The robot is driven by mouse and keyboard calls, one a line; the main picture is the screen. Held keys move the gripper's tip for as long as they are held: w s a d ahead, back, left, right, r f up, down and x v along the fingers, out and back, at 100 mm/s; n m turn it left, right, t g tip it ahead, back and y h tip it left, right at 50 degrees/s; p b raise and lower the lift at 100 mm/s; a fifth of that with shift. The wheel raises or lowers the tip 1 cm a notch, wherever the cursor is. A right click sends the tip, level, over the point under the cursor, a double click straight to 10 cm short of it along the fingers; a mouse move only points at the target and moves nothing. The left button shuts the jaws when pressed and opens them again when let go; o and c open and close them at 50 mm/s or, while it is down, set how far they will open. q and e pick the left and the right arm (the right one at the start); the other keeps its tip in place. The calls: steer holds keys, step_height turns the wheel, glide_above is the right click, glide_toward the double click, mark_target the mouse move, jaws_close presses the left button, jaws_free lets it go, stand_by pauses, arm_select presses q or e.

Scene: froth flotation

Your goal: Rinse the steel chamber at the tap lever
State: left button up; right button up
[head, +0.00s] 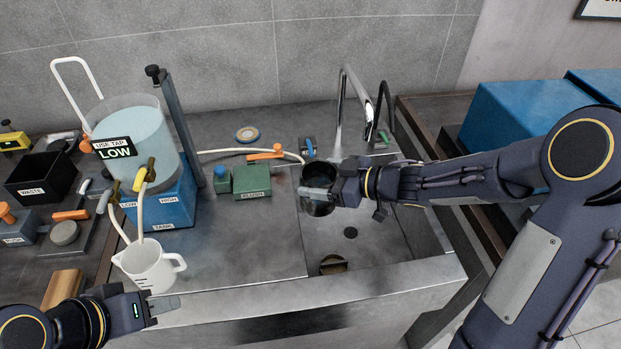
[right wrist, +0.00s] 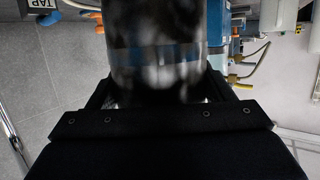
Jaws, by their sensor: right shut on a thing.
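The steel chamber (head: 318,208), a dark metal cylinder with its dark mouth facing up, is held over the sink below the tap. My right gripper (head: 318,193) is shut on its side. In the right wrist view the chamber (right wrist: 155,55) fills the space between the jaws. The chrome tap (head: 368,112) arches above and behind it; I cannot tell whether water runs. A small blue part (head: 309,147), perhaps the tap lever, stands just behind the chamber. My left gripper (head: 160,305) is low at the front left, away from the chamber; its jaw opening is unclear.
A white jug (head: 148,268) stands near my left gripper. Behind it are a clear tank (head: 140,125) marked LOW on a blue base (head: 170,205), and a green block (head: 251,181). A black waste bin (head: 40,185) is at left. The sink (head: 375,245) has free room in front.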

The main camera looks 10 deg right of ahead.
arm_select(q)
steer(key=shift+r+p, duration=0.95)
steer(key=shift+r, duration=0.05)
arm_select(e)
steer(key=w+d+f, duration=0.1)
steer(key=w+d, duration=0.3)
steer(key=d, duration=0.3)
steer(key=shift+w+d+f, duration=0.35)
steer(key=shift+w+d, duration=0.05)
arm_select(q)
steer(key=shift+c, duration=0.3)
